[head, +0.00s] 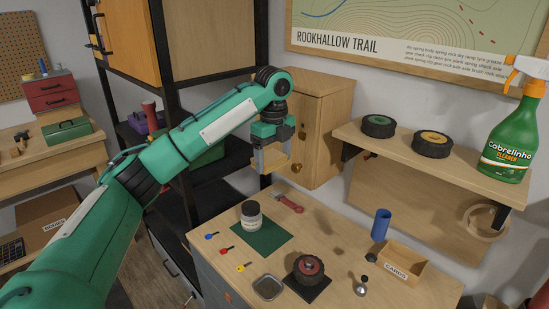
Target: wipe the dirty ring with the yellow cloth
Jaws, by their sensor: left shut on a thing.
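My left gripper (271,157) is raised in front of the wooden wall cabinet, above the back of the workbench. It is shut on a small yellowish-tan piece (268,160), which looks like the yellow cloth, though it is small and partly covered by the fingers. It is held clear of the bench top (335,240). No other yellow cloth shows. I cannot make out a clear dirty ring; faint darker patches on the bench top may be shadows. My right gripper is out of view.
On the bench are a white jar (251,214) on a green mat (262,238), a red tool (288,203), small keys, a tyre (308,270) on a black pad, a metal dish (267,288), a blue cup (380,225) and a cards box (398,268). A shelf (440,165) overhangs at right.

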